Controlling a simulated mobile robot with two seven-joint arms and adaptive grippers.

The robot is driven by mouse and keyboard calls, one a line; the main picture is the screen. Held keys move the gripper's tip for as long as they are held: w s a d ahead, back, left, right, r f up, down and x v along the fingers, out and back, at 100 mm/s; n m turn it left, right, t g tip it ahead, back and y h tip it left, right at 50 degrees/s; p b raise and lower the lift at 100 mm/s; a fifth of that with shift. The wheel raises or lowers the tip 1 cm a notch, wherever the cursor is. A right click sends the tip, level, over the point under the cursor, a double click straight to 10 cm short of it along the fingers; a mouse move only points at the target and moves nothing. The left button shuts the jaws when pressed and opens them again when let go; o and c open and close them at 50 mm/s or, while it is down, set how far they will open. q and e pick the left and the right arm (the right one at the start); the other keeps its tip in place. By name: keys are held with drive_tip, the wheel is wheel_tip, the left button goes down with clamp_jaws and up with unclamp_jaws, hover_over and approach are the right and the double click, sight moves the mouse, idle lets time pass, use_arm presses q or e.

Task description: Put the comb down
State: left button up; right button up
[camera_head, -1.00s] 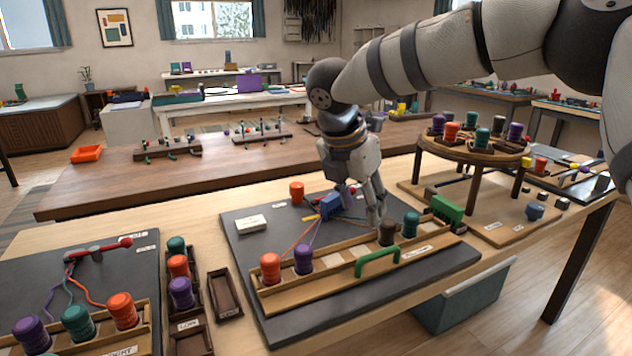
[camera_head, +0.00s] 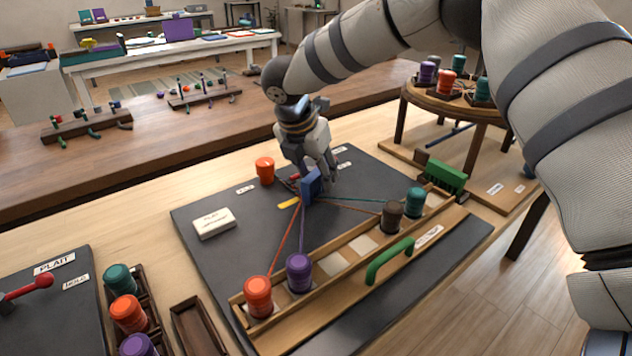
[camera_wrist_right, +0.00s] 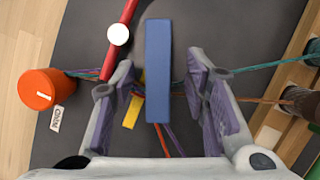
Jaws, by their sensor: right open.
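The blue comb (camera_head: 311,187) stands on the dark board, on the cords, in the head view. In the right wrist view the comb (camera_wrist_right: 158,70) is a long blue bar between the fingers. My right gripper (camera_head: 318,178) is open around it, with a gap on either side of the bar in the wrist view (camera_wrist_right: 165,105). Orange and purple cords run from the comb to the orange spool (camera_head: 258,296) and purple spool (camera_head: 299,272). Teal and brown cords run to the teal spool (camera_head: 414,202) and brown spool (camera_head: 391,215). The comb's teeth are hidden. My left gripper is out of view.
A wooden rack with a green handle (camera_head: 389,260) lines the board's front. A white labelled block (camera_head: 214,222) sits left. A green brush (camera_head: 446,175) lies right.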

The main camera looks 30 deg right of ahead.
drive_tip(key=shift+x, duration=1.05)
drive_tip(key=shift+w, duration=0.1)
clamp_jaws()
drive_tip(key=shift+r, duration=0.1)
